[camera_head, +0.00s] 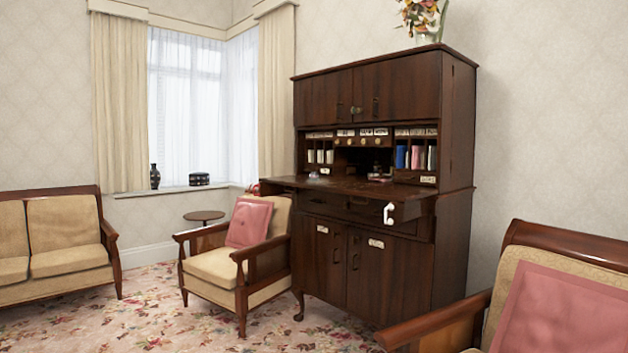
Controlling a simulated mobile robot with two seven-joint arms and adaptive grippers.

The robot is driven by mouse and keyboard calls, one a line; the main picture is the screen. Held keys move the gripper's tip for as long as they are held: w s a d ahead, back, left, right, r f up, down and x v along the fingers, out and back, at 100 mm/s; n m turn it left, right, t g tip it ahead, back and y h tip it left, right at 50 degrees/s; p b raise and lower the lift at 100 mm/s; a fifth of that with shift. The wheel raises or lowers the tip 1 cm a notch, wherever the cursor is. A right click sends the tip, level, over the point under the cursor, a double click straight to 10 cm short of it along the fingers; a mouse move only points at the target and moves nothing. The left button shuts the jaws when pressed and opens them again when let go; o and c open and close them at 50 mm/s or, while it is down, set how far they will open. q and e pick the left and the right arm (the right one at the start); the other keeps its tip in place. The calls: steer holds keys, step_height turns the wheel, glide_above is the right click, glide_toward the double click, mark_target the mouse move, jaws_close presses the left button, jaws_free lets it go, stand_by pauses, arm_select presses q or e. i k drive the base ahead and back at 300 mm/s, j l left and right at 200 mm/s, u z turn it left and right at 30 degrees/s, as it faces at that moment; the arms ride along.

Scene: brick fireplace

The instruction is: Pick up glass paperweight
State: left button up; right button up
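A tall dark wood bureau (365,258) stands against the wall right of centre, with its writing surface (345,187) folded out. Small objects lie on that surface. One is a small pale, shiny item (313,175) near its left back, which may be the glass paperweight, but it is too small to tell. Another small dark item (379,177) sits near the middle back. Neither of my grippers is in view.
A cushioned armchair (215,268) stands just left of the bureau, and another (585,258) fills the lower right. A sofa (55,236) is at the left. A white curved object (388,213) shows at the bureau's front. Floral carpet (150,310) lies open at lower left.

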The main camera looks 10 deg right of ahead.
mark_target(314, 177)
steer(key=i+z, duration=0.2)
steer(key=i, duration=1.1)
steer(key=i+j, duration=0.1)
steer(key=i, duration=1.55)
steer(key=i+j+z, duration=0.3)
steer(key=i+z, duration=0.15)
steer(key=i+j+z, duration=0.4)
steer(key=i+j, duration=0.05)
steer(key=i, duration=0.1)
